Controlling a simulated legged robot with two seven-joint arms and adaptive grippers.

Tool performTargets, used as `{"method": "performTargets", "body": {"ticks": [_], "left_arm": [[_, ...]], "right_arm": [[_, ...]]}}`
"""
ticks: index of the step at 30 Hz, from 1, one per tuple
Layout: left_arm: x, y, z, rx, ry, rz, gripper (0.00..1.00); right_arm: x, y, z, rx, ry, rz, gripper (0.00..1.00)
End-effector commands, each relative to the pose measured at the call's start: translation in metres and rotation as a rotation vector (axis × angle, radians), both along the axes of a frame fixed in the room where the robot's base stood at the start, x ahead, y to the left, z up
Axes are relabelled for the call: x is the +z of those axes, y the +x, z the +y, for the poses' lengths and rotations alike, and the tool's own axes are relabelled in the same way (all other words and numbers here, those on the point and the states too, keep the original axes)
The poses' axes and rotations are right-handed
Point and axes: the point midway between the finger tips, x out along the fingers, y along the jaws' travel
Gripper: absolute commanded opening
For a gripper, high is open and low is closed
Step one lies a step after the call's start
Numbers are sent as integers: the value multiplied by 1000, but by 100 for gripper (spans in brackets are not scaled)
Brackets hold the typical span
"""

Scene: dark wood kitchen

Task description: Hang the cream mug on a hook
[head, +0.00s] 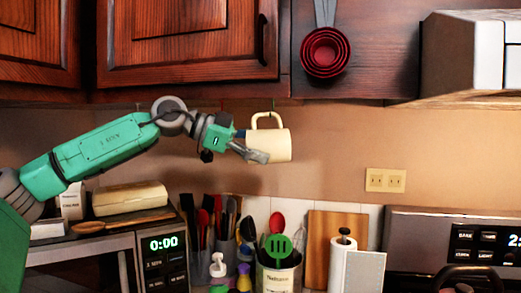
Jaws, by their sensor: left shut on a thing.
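The cream mug (274,147) is held in the air beneath the upper cabinet, turned on its side with its handle upward. My left gripper (257,154) is shut on the mug at its left side. Another thin hook (221,104) shows faintly to the left. My right gripper is not in view.
Dark wood cabinets (190,45) bound the space above. Red measuring cups (325,52) hang at upper right. Below are a utensil crock (279,275), a cutting board (322,235), a paper towel roll (340,262) and a microwave (163,258).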

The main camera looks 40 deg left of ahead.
Motion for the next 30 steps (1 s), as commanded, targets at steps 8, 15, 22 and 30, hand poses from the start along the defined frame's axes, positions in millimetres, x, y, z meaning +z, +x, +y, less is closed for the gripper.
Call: {"method": "performTargets", "body": {"ticks": [8,15,22,30], "left_arm": [[1,0,-1,0,2,0,95],[4,-9,8,0,-1,-2,95],[16,-46,34,0,-3,-2,95],[17,-97,69,1,3,0,95]], "right_arm": [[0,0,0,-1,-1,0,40],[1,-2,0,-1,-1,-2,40],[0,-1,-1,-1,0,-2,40],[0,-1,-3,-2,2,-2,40]]}}
